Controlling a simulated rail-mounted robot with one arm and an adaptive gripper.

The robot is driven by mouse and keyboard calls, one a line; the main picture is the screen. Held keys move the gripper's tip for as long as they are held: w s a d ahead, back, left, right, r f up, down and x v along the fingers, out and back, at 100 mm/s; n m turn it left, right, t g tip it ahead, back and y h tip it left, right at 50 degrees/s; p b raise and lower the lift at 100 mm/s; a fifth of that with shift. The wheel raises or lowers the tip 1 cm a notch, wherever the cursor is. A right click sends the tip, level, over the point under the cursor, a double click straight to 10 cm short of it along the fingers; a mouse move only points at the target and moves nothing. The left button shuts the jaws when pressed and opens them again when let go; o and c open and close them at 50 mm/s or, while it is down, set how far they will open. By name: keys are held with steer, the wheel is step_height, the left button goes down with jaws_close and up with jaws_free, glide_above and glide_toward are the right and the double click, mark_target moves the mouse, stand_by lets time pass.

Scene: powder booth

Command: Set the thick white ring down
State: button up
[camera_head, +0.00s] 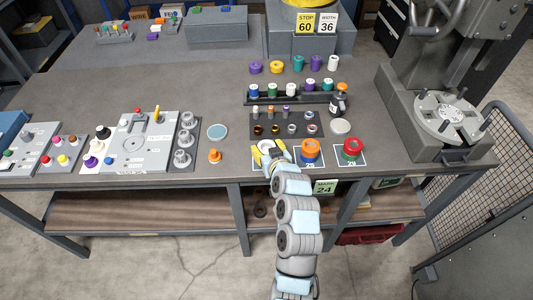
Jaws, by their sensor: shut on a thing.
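My gripper (268,150) is at the front of the grey workbench, with its yellow fingers around the thick white ring (266,146). The ring shows only as a small pale patch between the fingers; the fingers and wrist hide much of it. They are over the left one of three white cards (259,164) in a row. Whether the ring touches the card or is held just above it I cannot tell.
To the right, an orange and blue stack (310,150) and a red and green stack (351,149) stand on their cards. Behind is a dark tray (262,120) with small parts. An orange piece (215,156) stands left. A grey press (446,117) stands far right.

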steer(key=shift+f, duration=1.5)
steer(key=shift+f+b, duration=0.15)
steer(key=shift+b, duration=0.2)
steer(key=o, duration=1.2)
steer(key=shift+o, duration=0.2)
